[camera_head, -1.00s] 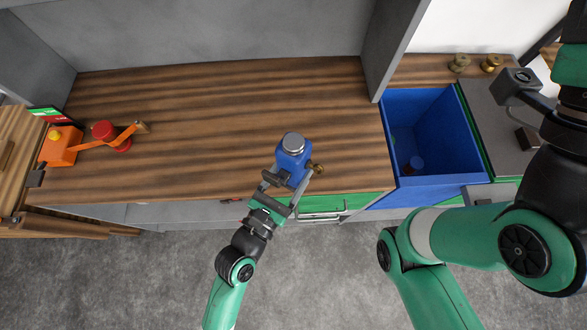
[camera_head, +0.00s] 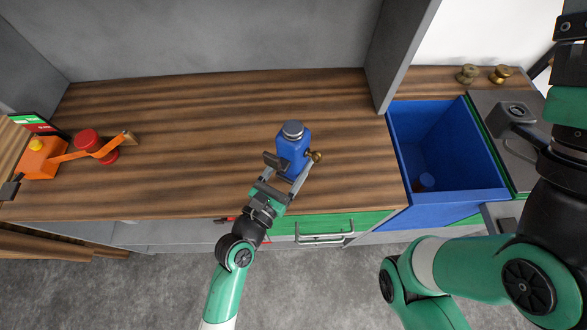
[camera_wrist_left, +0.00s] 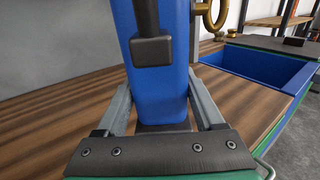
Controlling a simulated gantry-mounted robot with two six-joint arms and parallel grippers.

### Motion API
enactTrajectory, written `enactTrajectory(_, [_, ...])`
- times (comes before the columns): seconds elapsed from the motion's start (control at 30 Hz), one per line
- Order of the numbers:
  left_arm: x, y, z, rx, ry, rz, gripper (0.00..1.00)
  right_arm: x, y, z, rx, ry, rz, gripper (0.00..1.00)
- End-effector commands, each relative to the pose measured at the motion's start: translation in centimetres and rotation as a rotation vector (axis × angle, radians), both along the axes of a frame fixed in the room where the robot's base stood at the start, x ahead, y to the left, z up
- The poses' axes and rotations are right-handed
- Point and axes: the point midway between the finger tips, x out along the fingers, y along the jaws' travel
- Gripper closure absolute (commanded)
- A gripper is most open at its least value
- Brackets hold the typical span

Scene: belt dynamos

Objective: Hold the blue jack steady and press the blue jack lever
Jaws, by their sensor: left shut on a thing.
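The blue jack (camera_head: 291,150) stands on the wooden bench near its front edge, with a grey round cap on top and a brass fitting (camera_head: 316,157) on its right side. My left gripper (camera_head: 288,172) is shut on the blue jack, with one finger on each side of its body, as the left wrist view (camera_wrist_left: 160,115) also shows. A dark lever (camera_wrist_left: 150,45) with a block end is in front of the jack body (camera_wrist_left: 160,95) in the left wrist view. My right arm is at the right of the head view; its gripper fingers cannot be made out.
A blue bin (camera_head: 455,197) is sunk right of the bench. An orange device (camera_head: 42,157) with a red cylinder (camera_head: 88,141) stands at the left. Brass parts (camera_head: 467,74) sit at the back right. The middle of the wooden bench (camera_head: 200,130) is clear.

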Motion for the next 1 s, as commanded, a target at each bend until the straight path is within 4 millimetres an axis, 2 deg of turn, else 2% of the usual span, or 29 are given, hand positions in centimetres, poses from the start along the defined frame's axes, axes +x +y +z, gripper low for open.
enactTrajectory(0.03, [0.5,0.0,-0.3,-0.005,-0.010,0.003,1.00,0.0,0.0,-0.9,0.000,0.000,0.000,0.00])
enactTrajectory(0.7, [5.3,-0.1,-4.3,-0.005,-0.009,0.002,1.00,0.0,0.0,-6.7,0.000,0.000,0.000,0.00])
enactTrajectory(1.0, [5.8,-0.1,-4.3,-0.005,-0.009,0.002,1.00,0.0,0.0,-6.8,0.000,0.000,0.000,0.00])
